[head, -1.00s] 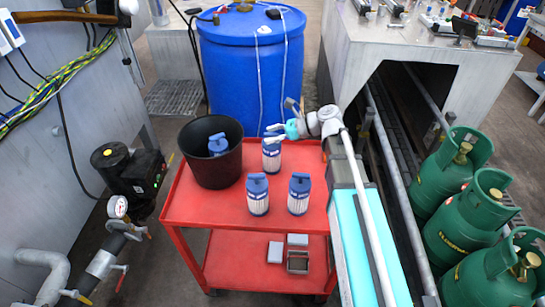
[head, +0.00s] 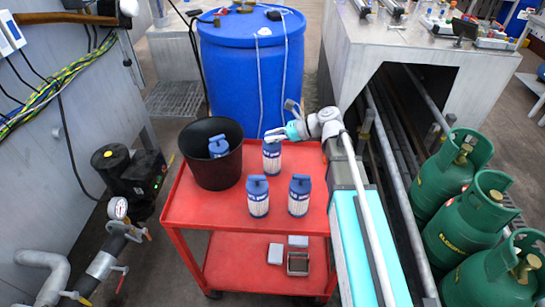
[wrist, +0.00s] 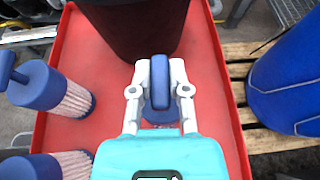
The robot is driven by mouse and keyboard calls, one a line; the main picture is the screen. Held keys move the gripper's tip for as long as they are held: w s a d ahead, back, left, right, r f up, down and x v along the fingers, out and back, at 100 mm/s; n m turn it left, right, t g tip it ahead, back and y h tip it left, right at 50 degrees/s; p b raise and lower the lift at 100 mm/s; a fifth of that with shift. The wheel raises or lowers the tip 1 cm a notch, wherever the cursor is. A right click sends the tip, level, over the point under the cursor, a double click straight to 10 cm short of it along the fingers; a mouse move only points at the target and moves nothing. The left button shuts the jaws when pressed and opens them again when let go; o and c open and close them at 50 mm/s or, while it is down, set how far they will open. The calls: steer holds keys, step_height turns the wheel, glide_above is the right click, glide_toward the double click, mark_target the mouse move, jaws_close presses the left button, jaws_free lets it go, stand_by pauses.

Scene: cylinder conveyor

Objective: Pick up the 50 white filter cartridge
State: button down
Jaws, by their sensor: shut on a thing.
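My gripper (head: 272,135) is shut on the blue handle of a white filter cartridge (head: 271,157) near the back edge of the red cart top. In the wrist view the fingers of my gripper (wrist: 160,72) close on both sides of the cartridge's blue cap (wrist: 160,84). The cartridge is upright. I cannot tell whether its base touches the cart. Two similar white cartridges with blue caps stand nearer the front, one on the left (head: 258,198) and one on the right (head: 299,197). Another blue cap (head: 218,145) shows inside the black bucket. No label is readable.
The black bucket (head: 190,168) stands on the cart (head: 195,212), left of the held cartridge. A blue drum (head: 235,75) is behind the cart. Small boxes lie on the lower shelf (head: 240,262). Green gas cylinders (head: 460,235) are at the right. The cart top's front left is clear.

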steer(key=shift+r, duration=0.2)
stand_by(0.3)
step_height(320, 180, up, 10)
steer(key=p, duration=1)
steer(key=shift+f, duration=0.2)
steer(key=shift+r, duration=0.1)
stand_by(0.3)
